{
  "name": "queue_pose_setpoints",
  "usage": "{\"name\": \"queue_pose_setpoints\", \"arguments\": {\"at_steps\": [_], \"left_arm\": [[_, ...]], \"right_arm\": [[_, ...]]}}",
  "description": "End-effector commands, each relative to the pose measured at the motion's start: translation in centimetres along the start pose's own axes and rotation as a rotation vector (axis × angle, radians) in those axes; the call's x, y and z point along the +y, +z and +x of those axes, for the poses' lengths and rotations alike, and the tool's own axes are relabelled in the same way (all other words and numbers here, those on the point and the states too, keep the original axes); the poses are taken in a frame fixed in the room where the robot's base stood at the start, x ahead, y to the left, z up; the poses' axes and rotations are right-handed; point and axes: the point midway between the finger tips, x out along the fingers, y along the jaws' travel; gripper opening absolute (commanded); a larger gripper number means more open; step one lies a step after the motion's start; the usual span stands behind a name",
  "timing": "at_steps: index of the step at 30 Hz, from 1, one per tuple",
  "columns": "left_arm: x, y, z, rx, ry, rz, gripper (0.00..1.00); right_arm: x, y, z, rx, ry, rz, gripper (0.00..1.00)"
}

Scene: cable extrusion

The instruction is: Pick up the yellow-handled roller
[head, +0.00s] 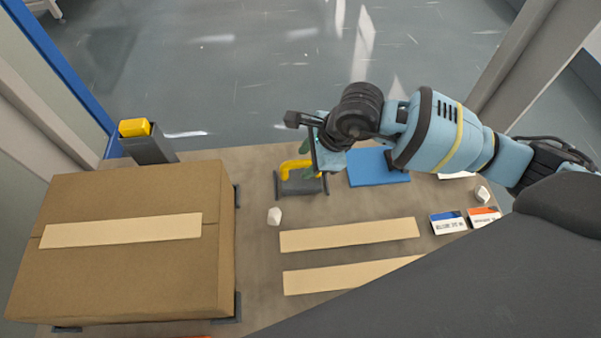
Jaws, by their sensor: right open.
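The yellow-handled roller (289,169) rests in a dark holder (300,187) near the table's back edge, and its yellow handle shows as a curved shape. My right gripper (318,148) is open just above and to the right of the handle. It covers part of the roller, and I cannot tell whether a finger touches it. My left gripper is not in view.
A large taped cardboard box (130,265) fills the table's left side. A blue pad (379,168) lies right of the roller. Two tan strips (350,235), small white pieces (274,216) and cards (448,222) lie in front. A yellow-topped post (148,145) stands behind the box.

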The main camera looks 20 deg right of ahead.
Motion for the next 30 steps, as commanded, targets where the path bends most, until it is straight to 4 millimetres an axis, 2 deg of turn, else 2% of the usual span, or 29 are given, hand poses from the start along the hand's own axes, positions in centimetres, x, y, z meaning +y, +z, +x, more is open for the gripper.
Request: {"name": "queue_pose_setpoints", "arguments": {"at_steps": [3, 6, 14, 24, 30], "left_arm": [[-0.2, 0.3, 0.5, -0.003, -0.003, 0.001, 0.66], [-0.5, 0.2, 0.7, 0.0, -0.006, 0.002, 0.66], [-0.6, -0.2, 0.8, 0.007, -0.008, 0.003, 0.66], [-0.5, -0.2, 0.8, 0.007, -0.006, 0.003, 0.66], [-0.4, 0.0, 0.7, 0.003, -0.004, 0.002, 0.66]], "right_arm": [[0.0, -0.1, 1.8, 0.001, 0.003, 0.0, 0.43], [0.0, -0.1, 2.5, 0.001, 0.001, -0.001, 0.43], [0.0, 0.0, 2.6, 0.001, 0.0, -0.001, 0.43], [0.0, 0.0, 2.6, 0.001, 0.0, 0.0, 0.0], [-0.1, 0.0, 2.5, -0.001, -0.001, -0.001, 0.0]]}}
